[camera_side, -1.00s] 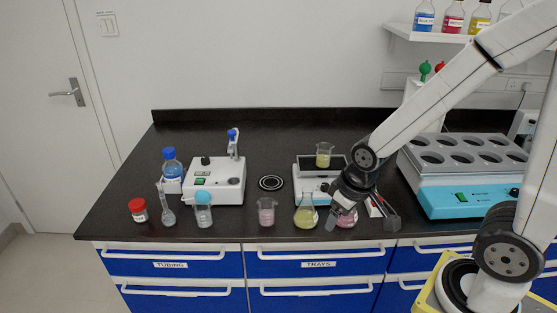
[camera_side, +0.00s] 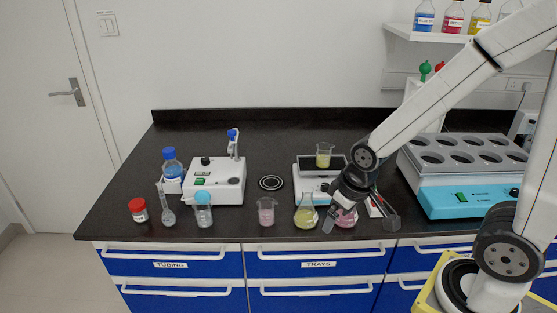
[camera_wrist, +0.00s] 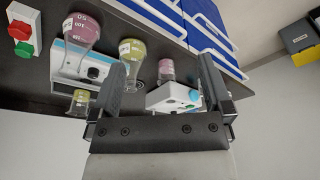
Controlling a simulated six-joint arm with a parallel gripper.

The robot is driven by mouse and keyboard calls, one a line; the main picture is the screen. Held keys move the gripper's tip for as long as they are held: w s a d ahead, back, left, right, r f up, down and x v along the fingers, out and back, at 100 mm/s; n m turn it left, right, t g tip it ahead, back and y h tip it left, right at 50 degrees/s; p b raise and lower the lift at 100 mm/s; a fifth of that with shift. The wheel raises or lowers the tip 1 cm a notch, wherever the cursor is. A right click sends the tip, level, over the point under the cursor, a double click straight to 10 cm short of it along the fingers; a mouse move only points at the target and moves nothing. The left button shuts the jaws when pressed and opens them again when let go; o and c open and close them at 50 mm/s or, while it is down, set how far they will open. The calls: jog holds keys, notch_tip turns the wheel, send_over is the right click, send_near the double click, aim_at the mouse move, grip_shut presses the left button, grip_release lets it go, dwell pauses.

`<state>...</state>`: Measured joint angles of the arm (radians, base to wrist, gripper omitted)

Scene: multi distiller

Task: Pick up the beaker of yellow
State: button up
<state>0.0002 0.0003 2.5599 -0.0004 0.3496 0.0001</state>
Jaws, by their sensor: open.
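The beaker of yellow (camera_side: 323,160) stands upright on the dark plate of a white balance (camera_side: 309,184) at the middle of the bench. My gripper (camera_side: 330,222) is tilted down in front of the balance, near the bench front, apart from the beaker. In the wrist view my gripper (camera_wrist: 162,62) has its fingers wide apart, with nothing held between them.
A conical flask of yellow (camera_side: 306,214) and a flask of pink (camera_side: 346,218), partly hidden by my gripper, stand close to it. A beaker of pink (camera_side: 266,212) is to the left. A blue tube block (camera_side: 465,190) stands at the right. The back of the bench is fairly clear.

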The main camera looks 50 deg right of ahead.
jog(key=w+d+t+h, duration=0.1)
jog(key=w+d+t, duration=0.5)
jog(key=w+d, duration=0.9)
jog(key=n+t+y, duration=0.2)
jog(key=t+y, duration=0.1)
jog(key=t, duration=0.1)
send_near(330, 151)
jog(key=x, duration=0.5)
jog(key=shift+w+f, duration=0.1)
jog(key=shift+f, duration=0.1)
jog(key=shift+s+d+f+t+y, duration=0.2)
jog(key=shift+s+d+t+y, duration=0.1)
jog(key=shift+s+d+t, duration=0.1)
jog(key=shift+w, duration=0.1)
jog(key=shift+w, duration=0.1)
jog(key=shift+x, duration=1.25)
jog(key=shift+w+a, duration=0.1)
